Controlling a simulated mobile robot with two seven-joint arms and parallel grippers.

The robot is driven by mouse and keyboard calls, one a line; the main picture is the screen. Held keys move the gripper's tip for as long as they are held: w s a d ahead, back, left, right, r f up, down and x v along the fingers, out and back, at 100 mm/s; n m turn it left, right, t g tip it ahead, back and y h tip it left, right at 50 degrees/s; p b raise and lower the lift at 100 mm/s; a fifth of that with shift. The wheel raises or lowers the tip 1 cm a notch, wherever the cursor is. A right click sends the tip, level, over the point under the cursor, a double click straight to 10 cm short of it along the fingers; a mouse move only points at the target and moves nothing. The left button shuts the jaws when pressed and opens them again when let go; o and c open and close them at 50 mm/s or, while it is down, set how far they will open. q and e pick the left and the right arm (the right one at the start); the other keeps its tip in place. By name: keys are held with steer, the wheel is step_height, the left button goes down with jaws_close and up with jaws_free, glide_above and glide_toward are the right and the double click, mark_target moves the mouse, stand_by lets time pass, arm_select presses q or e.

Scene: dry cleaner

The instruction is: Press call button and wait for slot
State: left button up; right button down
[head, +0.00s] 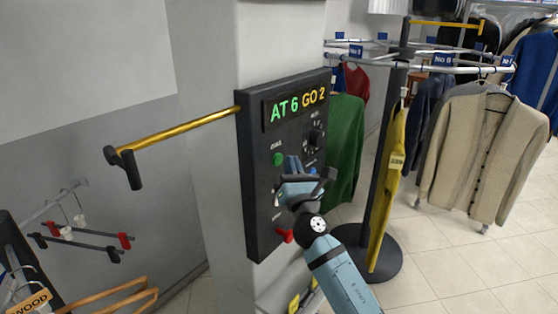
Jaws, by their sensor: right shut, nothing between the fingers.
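A dark control panel (258,225) is mounted on the white pillar. Its display (297,106) reads "AT 6" in green and "GO 2" in yellow. A green button (278,159) sits on the panel's left part, with a small label above it too blurred to read surely. A black dial (313,138) and a blue button (312,170) are to its right, and a red control (284,235) is low down. My right gripper (293,167) is shut and empty in front of the panel, just below and right of the green button. It hides part of the panel. My left gripper is not in view.
A carousel rail (420,67) with numbered tags carries a green garment (345,150), a yellow garment (387,195) and a beige cardigan (482,150). A yellow bar (180,131) sticks out left of the panel. Hangers (85,240) occupy the lower left. Tiled floor is open at lower right.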

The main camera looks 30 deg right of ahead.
steer(key=shift+w, duration=0.1)
steer(key=shift+w+a, duration=0.2)
steer(key=shift+w, duration=0.1)
steer(key=shift+w+a, duration=0.15)
steer(key=shift+w, duration=0.2)
stand_by(0.9)
steer(key=shift+s, duration=0.1)
steer(key=shift+s+d, duration=0.35)
steer(key=shift+s, duration=0.35)
steer(key=s, duration=0.1)
steer(key=s+d, duration=0.1)
steer(key=s, duration=0.1)
steer(key=s+d, duration=0.1)
steer(key=shift+s+p, duration=0.3)
steer(key=shift+p, duration=0.05)
stand_by(0.7)
